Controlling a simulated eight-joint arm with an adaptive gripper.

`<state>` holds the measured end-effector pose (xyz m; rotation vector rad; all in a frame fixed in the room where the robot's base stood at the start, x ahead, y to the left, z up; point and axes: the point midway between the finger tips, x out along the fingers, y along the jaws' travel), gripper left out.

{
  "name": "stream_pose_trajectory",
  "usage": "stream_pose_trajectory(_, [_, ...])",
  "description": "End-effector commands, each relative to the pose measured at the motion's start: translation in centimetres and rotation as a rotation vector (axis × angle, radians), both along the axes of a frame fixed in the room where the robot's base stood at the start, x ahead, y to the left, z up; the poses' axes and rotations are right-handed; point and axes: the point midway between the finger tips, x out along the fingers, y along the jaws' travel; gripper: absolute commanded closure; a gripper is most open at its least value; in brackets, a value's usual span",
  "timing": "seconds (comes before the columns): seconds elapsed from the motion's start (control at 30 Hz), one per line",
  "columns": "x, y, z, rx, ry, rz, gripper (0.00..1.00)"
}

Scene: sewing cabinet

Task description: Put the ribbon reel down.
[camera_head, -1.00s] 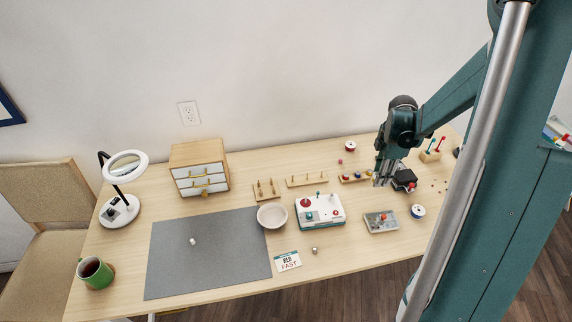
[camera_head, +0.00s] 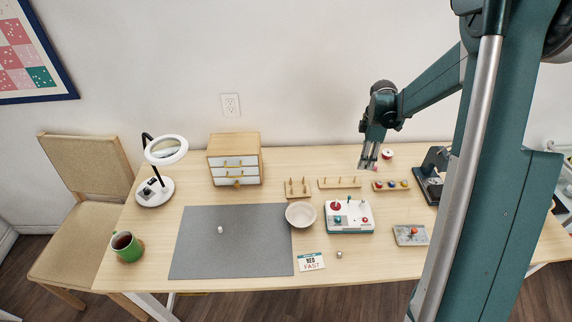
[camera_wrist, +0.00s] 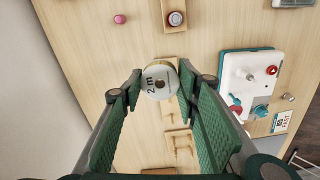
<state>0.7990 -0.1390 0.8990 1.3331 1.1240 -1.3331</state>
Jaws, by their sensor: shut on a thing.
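My gripper (camera_head: 367,165) is above the back right part of the table, pointing down. In the wrist view its two green fingers (camera_wrist: 158,88) are shut on the ribbon reel (camera_wrist: 158,82), a pale round reel with "2 m" on its face. The reel is between the fingertips, held above the table. Part of its edge is hidden by the fingers. A wooden peg rack (camera_wrist: 180,150) shows beyond the reel in the wrist view.
A white-and-teal machine (camera_head: 349,217), a bowl (camera_head: 300,214) and a parts tray (camera_head: 410,235) are nearer the front. The grey mat (camera_head: 235,255) is mostly clear.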

Motion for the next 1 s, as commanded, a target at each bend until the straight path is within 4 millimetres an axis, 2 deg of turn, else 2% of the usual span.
stream_pose_trajectory(0.03, [1.0,1.5,0.0,0.000,0.000,0.004,0.78])
stream_pose_trajectory(0.2, [3.8,6.0,0.0,0.000,0.000,0.004,0.78])
stream_pose_trajectory(0.5, [8.0,14.7,0.0,0.000,0.000,0.003,0.78])
stream_pose_trajectory(0.8, [11.1,24.0,0.0,0.000,0.000,0.002,0.78])
stream_pose_trajectory(1.0, [12.1,28.5,0.0,0.000,0.000,-0.001,0.78])
